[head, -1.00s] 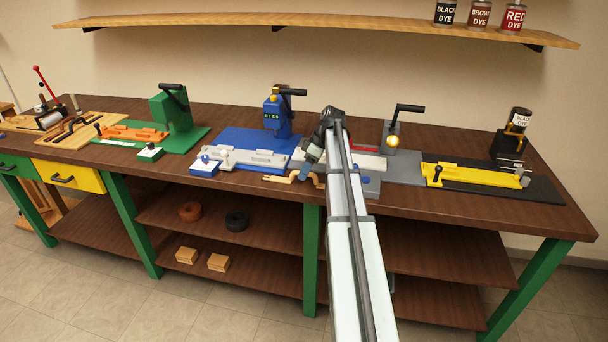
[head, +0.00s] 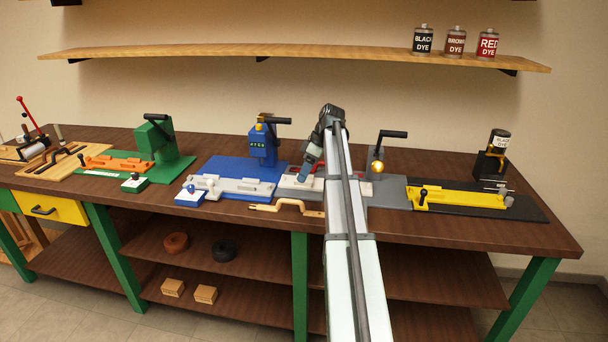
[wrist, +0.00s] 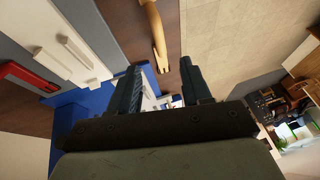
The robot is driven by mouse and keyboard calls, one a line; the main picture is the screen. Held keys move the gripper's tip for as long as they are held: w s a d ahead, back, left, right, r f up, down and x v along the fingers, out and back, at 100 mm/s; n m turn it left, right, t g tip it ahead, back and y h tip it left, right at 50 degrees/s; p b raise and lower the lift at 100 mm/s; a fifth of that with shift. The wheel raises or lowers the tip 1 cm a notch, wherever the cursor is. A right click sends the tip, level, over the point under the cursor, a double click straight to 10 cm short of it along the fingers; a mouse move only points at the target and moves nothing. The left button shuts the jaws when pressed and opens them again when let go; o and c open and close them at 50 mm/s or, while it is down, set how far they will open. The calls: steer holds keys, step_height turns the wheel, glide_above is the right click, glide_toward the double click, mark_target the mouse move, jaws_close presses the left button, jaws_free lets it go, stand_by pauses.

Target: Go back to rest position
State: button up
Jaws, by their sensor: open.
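My gripper (head: 305,172) is open and empty in the head view, above the grey station at the middle of the bench, with its fingers pointing down and left. In the wrist view my gripper (wrist: 166,82) shows two dark fingers spread apart. A tan curved piece (head: 286,207) lies near the bench's front edge, left of my arm. It also shows in the wrist view (wrist: 155,32), beyond the fingers and apart from them. My forearm hides part of the grey station.
The bench (head: 225,209) carries a blue press (head: 263,145), a green press (head: 156,140) and a yellow fixture (head: 460,199). A wall shelf (head: 300,50) with dye cans (head: 455,42) is above. Open air lies between bench and shelf.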

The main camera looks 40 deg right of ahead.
stand_by(0.3)
